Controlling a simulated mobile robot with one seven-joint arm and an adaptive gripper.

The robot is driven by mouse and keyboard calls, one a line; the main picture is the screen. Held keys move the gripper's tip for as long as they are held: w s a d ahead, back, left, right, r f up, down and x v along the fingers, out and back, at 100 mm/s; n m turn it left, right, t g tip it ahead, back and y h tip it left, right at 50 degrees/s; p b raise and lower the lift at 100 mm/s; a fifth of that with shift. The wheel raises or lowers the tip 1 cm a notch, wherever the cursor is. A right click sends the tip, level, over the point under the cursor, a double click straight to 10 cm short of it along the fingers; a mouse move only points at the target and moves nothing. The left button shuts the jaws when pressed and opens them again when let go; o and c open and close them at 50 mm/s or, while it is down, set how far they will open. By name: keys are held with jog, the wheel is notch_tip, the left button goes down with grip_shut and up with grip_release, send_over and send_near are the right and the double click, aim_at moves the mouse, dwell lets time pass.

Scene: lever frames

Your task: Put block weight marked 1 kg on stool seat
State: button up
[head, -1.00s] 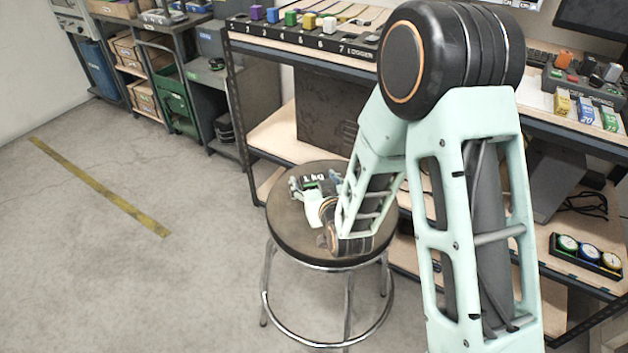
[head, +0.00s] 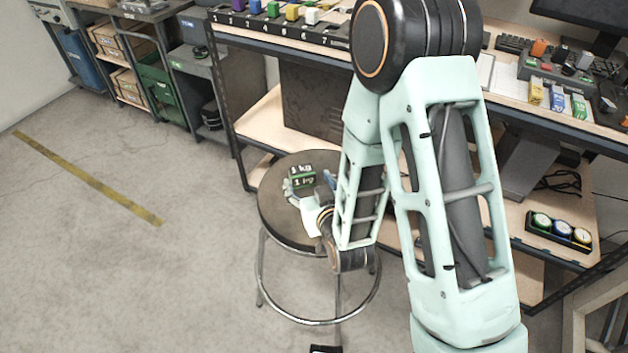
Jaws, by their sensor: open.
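The block weight (head: 303,178) is dark with green and carries white "1 kg" labels. It appears to rest on the round dark stool seat (head: 277,216), toward the back of it. My gripper (head: 305,187) is at the block, coming in from the right and front. It is open, with a finger showing at the block's left edge and blue-grey parts on its right. My wrist and arm cover the right part of the seat. Whether the fingers touch the block cannot be told.
A workbench (head: 510,101) stands behind the stool, with a rack of coloured blocks (head: 285,25), a keyboard and a control box on top. A tray of round gauges (head: 559,232) sits on its lower shelf. Open floor (head: 110,270) lies to the left.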

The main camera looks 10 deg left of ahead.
jog(key=shift+p+v, duration=1.05)
jog(key=shift+p, duration=0.95)
jog(key=shift+p+v, duration=1.25)
jog(key=shift+p, duration=0.05)
